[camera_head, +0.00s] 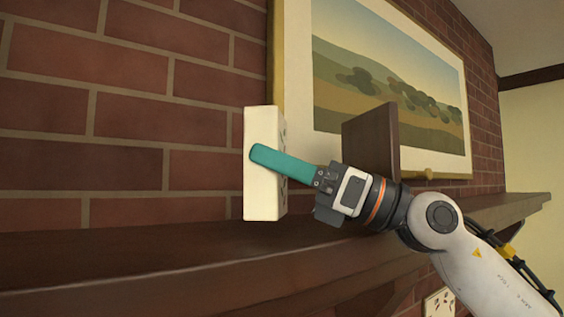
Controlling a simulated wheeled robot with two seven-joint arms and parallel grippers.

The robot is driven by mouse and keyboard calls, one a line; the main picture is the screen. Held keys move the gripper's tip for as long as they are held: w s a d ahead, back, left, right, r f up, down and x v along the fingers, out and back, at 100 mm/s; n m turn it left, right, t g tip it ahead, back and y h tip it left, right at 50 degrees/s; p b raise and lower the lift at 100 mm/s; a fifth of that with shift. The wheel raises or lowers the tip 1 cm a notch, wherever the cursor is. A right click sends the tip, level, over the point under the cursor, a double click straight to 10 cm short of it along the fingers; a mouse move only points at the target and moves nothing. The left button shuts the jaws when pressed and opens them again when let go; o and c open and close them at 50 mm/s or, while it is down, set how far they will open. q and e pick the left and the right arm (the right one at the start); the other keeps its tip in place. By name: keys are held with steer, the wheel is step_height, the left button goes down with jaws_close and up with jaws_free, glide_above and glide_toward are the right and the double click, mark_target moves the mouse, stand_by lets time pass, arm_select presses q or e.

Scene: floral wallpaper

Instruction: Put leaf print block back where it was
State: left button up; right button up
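The leaf print block (263,190) is a tall cream block, upright at the dark wooden mantel shelf (120,265). Grey marks show on its narrow right side. My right gripper (262,156) reaches in from the right, with one teal finger lying across the block's near face. The other finger is hidden behind the block, and the gripper appears shut on it. The block's lower end is close to the shelf top; I cannot tell whether it touches. My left gripper is not in view.
A dark brown upright panel (371,138) stands on the shelf behind my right wrist. A framed landscape picture (385,85) is against the brick wall (130,120). A cream panel with brown marks (438,303) shows below the shelf. The shelf's left part is clear.

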steer(key=o, duration=0.4)
steer(key=shift+w+a+f, duration=0.1)
steer(key=shift+w+f, duration=0.05)
steer(key=shift+f, duration=0.1)
steer(key=shift+r, duration=0.2)
steer(key=shift+r+p, duration=0.55)
steer(key=shift+p, duration=0.1)
steer(key=shift+w+d+f+b, duration=0.25)
steer(key=shift+d+f+b, duration=0.8)
steer(key=shift+d+f, duration=0.1)
steer(key=d+b, duration=0.1)
steer(key=d, duration=0.3)
steer(key=s+d+b, duration=0.1)
steer(key=d, duration=0.3)
steer(key=s+d+r+b, duration=0.1)
steer(key=d+b, duration=0.1)
steer(key=d, duration=0.2)
steer(key=shift+s+d, duration=0.2)
